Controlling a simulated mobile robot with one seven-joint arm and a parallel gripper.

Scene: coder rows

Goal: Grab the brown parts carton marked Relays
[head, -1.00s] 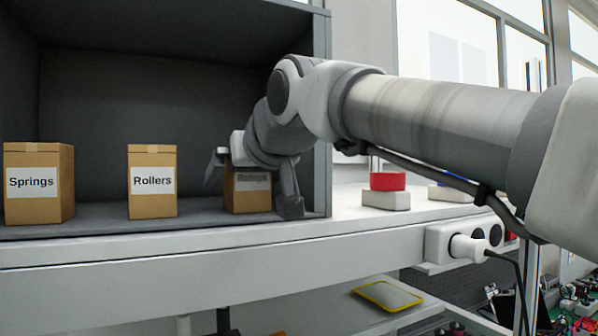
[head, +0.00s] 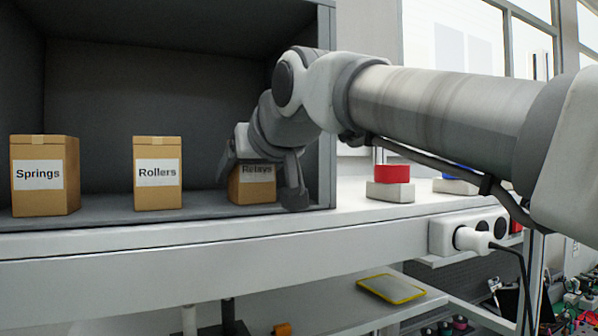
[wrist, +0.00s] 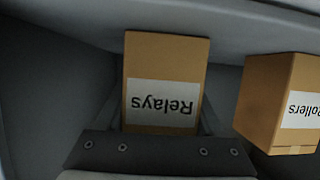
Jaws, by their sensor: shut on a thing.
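The brown Relays carton (head: 252,190) stands on the floor of the grey shelf box, at its right end. My gripper (head: 260,190) is shut on it, with one finger at each side. My gripper hides the top of the carton in the head view. In the wrist view the Relays carton (wrist: 165,70) lies between the fingers, its label upside down. The carton appears to rest on the shelf floor.
The Rollers carton (head: 158,190) stands to the left, also in the wrist view (wrist: 275,95). The Springs carton (head: 42,195) is farther left. The shelf's right wall (head: 326,120) is close beside my gripper. A red button (head: 391,174) is outside to the right.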

